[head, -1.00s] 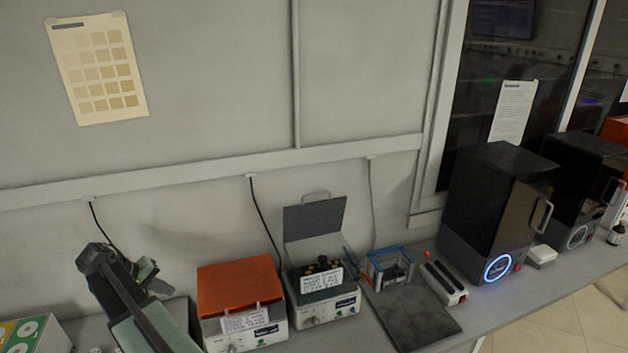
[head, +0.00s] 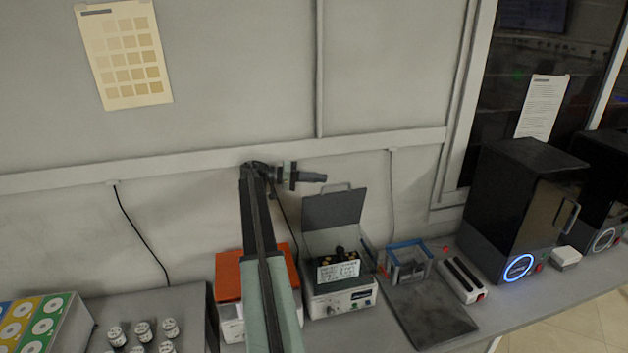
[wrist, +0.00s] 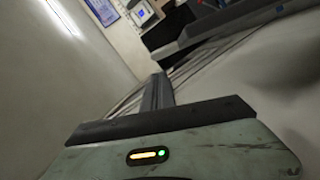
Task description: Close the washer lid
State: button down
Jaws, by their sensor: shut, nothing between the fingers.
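The washer (head: 341,303) is a small light-coloured bench device with a handwritten label and dark round items inside. Its grey lid (head: 334,208) with a handle on top stands open, upright at the back. My gripper (head: 322,178) is shut and empty.
An orange-lidded device (head: 229,275) sits left of the washer, partly behind my arm. A blue-framed rack (head: 409,262) and a dark mat (head: 432,315) lie to the right. A black box machine (head: 515,210) stands farther right. Capped vials (head: 142,330) stand at lower left.

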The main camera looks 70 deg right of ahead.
jog(key=shift+x, duration=2.7)
